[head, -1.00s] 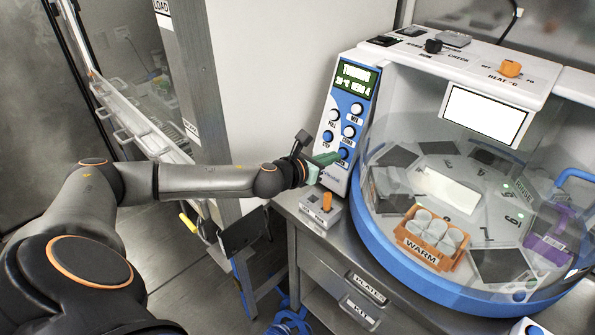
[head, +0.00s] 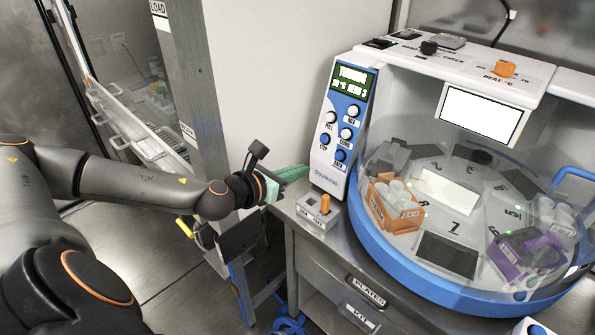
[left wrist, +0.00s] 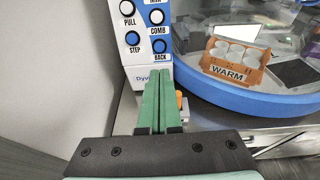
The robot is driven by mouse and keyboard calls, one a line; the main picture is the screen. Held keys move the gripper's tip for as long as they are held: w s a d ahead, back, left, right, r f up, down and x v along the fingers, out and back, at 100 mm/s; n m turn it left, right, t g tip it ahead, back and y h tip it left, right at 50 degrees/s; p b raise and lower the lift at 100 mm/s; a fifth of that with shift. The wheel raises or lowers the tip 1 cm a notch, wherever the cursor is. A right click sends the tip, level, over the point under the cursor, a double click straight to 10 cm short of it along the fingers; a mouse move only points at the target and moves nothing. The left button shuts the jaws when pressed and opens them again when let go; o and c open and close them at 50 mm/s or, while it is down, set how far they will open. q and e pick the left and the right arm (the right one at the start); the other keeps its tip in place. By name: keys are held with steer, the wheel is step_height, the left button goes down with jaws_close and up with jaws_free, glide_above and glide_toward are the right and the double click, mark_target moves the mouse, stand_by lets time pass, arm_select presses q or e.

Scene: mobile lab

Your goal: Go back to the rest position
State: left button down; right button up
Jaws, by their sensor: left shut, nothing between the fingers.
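My left gripper (head: 292,171) has green fingers and is shut and empty. In the head view it is just left of the lower part of the machine's control panel (head: 343,127), above the left end of the bench. In the left wrist view its fingers (left wrist: 158,100) lie side by side, pointing at the panel below the STEP and BACK buttons, with a gap I cannot judge. My right gripper does not show in either view.
A small box with an orange knob (head: 325,204) stands on the bench below the gripper. The domed carousel (head: 450,230) holds an orange WARM rack (head: 381,208) and a purple rack (head: 508,262). A grey post (head: 191,90) stands behind my left arm.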

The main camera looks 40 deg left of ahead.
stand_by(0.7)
arm_select(q)
steer(key=s+d+f+n+g+h+p, duration=0.1)
steer(key=s+d+f+n+h, duration=0.15)
steer(key=d+f+n, duration=0.55)
steer(key=s+d+f+n+g+h+p, duration=0.1)
steer(key=s+d+f+n+g, duration=0.15)
steer(key=d+f+n, duration=0.45)
steer(key=s+d+f+n+g+y+p, duration=0.1)
steer(key=s+d+f+n, duration=0.3)
steer(key=s+f+n, duration=0.8)
steer(key=s+n+y, duration=0.1)
steer(key=s+n, duration=0.1)
steer(key=n, duration=0.5)
steer(key=shift+n+g, duration=0.3)
steer(key=shift+g, duration=0.05)
steer(key=shift+s+d+f, duration=0.1)
